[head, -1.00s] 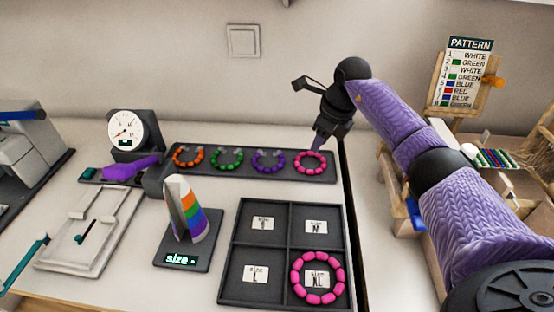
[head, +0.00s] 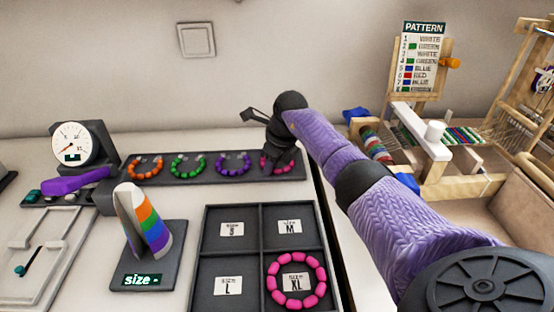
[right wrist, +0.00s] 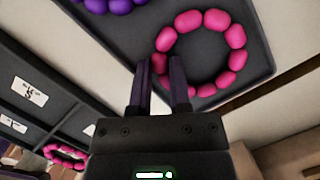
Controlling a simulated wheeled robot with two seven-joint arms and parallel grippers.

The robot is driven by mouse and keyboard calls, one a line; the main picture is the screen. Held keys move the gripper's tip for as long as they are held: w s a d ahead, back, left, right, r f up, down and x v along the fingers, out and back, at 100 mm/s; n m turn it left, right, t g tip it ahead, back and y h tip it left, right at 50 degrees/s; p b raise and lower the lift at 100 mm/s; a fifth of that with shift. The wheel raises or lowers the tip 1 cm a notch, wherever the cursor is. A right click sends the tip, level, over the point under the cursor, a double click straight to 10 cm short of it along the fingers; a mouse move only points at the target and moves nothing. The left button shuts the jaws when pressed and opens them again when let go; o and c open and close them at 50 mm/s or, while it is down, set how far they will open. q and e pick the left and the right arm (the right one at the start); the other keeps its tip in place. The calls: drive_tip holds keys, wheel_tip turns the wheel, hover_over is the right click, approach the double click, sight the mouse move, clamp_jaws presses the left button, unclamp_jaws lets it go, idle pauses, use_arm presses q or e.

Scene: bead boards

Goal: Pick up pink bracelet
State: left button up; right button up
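A pink bracelet (head: 291,166) lies at the right end of the dark display strip, and it also shows in the right wrist view (right wrist: 235,37). My right gripper (head: 274,166) is over it, partly covering it. In the right wrist view its two fingers (right wrist: 160,75) stand apart at the bracelet's near left side, with a bead close by the gap. Whether the fingers touch beads I cannot tell. A second pink bracelet (head: 320,271) lies in the XL compartment of the sorting tray. My left gripper is not in view.
On the strip (head: 210,178) lie orange (head: 146,166), green (head: 188,165) and purple (head: 233,163) bracelets. The sorting tray (head: 261,247) is in front. A striped size cone (head: 148,222) and a dial gauge (head: 72,143) stand left. A loom (head: 440,150) stands right.

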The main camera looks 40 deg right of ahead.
clamp_jaws()
drive_tip(key=shift+r, duration=0.1)
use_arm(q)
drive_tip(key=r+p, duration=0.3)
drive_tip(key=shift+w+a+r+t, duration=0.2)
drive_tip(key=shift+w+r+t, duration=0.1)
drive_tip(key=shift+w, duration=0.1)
use_arm(e)
wheel_tip(320, 180, up, 10)
use_arm(q)
drive_tip(key=shift+p, duration=0.35)
